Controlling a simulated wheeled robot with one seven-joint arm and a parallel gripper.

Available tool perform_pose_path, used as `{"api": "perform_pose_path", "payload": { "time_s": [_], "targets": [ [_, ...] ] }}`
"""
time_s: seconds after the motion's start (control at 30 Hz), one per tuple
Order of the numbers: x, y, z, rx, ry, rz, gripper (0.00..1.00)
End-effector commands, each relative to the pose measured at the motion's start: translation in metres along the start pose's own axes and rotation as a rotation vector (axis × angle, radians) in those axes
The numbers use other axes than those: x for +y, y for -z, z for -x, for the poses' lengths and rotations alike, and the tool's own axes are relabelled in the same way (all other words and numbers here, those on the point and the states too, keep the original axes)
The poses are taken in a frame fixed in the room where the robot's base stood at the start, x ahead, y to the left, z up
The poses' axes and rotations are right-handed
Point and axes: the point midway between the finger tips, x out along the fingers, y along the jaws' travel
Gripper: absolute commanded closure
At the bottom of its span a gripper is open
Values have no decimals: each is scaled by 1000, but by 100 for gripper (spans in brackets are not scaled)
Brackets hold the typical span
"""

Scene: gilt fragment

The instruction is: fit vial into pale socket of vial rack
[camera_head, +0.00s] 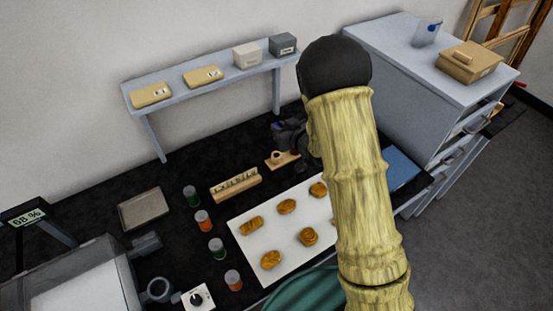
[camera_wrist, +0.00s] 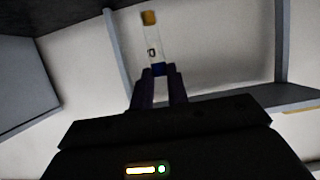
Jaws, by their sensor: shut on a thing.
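In the wrist view my gripper (camera_wrist: 159,78) is shut on a clear vial (camera_wrist: 152,42) with an orange-yellow end, a small dark mark on its side and a blue end at the fingertips. In the head view my gripper (camera_head: 290,135) is a dark shape partly hidden behind my arm; the vial cannot be made out there. A small wooden piece (camera_head: 282,160) with a raised part lies just below the gripper, partly covered. It may be the vial rack, but I cannot tell; no pale socket can be made out.
A wall shelf (camera_head: 215,82) with boxes is behind; a grey cabinet (camera_head: 400,75) is at right.

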Motion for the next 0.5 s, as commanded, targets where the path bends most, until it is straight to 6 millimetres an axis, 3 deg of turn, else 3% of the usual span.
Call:
{"api": "perform_pose_path", "payload": {
  "time_s": [0.23, 0.5],
  "targets": [
    [0, -6, -3, -2, 0, -1, 100],
    [0, -41, -17, -4, 0, -1, 100]
  ]
}}
